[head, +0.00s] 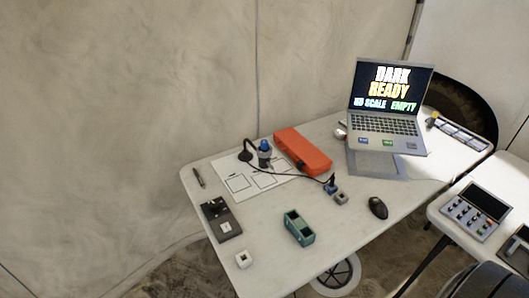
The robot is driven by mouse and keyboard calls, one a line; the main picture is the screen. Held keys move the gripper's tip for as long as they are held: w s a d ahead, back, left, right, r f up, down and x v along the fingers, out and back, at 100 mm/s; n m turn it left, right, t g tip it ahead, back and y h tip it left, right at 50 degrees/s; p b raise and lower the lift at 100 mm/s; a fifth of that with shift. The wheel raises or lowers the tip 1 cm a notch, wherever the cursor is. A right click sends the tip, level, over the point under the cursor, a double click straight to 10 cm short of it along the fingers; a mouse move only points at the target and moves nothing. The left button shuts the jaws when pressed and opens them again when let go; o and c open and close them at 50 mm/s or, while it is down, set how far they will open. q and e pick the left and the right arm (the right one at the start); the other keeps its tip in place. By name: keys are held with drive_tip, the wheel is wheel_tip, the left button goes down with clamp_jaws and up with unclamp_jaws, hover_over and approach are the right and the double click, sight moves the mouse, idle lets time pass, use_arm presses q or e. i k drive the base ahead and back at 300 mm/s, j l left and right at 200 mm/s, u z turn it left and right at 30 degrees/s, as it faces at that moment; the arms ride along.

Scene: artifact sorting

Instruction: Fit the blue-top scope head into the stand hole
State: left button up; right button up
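The blue-top scope head (264,148) is a small dark cylinder with a blue cap. It stands roughly upright on the white marked sheet (229,171) near the back of the table. A black stand (245,153) with a thin curved arm is just left of it. The stand's hole is too small to make out, and I cannot tell whether the head sits in it. Neither of my grippers is in view.
A laptop (387,107) stands at right, with a black mouse (378,208) in front. A teal holder (298,227), dark device (221,219) and white cube (243,259) sit nearer. A second table holds a keypad console (477,211).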

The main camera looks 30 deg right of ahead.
sight(303, 233)
drive_tip(key=z, duration=1.25)
drive_tip(key=i+l+u, duration=0.3)
drive_tip(key=l, duration=0.25)
